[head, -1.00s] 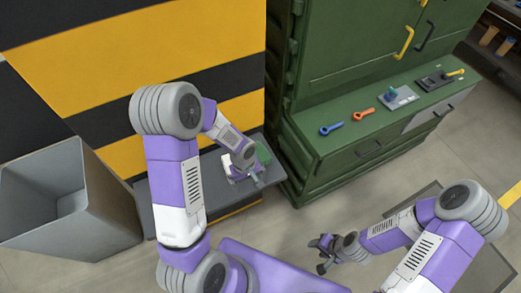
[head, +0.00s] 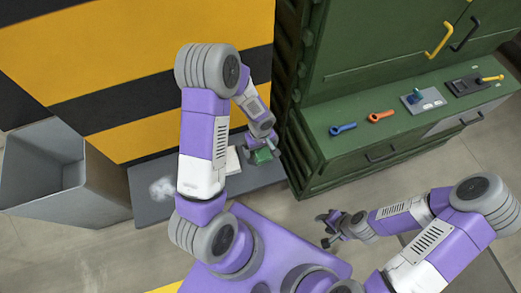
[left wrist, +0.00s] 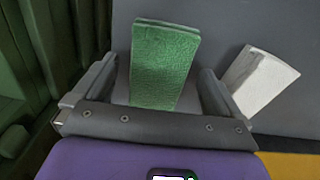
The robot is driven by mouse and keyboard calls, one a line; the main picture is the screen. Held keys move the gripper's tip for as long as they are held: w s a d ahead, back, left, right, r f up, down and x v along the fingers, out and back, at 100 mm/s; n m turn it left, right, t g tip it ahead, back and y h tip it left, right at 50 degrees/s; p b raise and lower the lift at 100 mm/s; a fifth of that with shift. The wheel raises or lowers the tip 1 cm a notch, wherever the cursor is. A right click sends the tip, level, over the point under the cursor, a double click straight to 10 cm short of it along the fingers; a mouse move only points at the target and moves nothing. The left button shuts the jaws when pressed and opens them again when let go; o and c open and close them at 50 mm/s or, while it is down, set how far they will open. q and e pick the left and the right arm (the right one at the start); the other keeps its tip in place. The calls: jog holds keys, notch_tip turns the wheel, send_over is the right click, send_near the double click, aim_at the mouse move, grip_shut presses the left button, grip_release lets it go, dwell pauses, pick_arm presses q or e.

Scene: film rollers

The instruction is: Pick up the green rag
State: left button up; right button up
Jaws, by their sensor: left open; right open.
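The green rag (head: 262,157) is a small folded cloth at the right part of a low grey shelf by the striped wall. In the left wrist view the green rag (left wrist: 162,65) stands between the two fingers of my left gripper (left wrist: 157,72), with a gap on each side. My left gripper (head: 264,146) is open and reaches down over the rag; its fingers are partly hidden in the head view. My right gripper (head: 328,230) is open and empty, held over the floor away from the rag.
A white folded cloth (left wrist: 262,80) lies right beside my left gripper's finger. A crumpled whitish cloth (head: 162,188) is further left on the grey shelf (head: 145,212). A grey bin (head: 45,170) stands at the left. A green cabinet (head: 315,150) with tools rises close on the right.

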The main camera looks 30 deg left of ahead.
pick_arm(q)
jog(key=shift+f, duration=0.4)
jog(key=shift+c, duration=0.3)
jog(key=c, duration=1)
jog(key=shift+r, duration=0.15)
notch_tip(320, 180, up, 10)
jog(key=shift+f+p, duration=0.1)
jog(key=shift+p, duration=0.35)
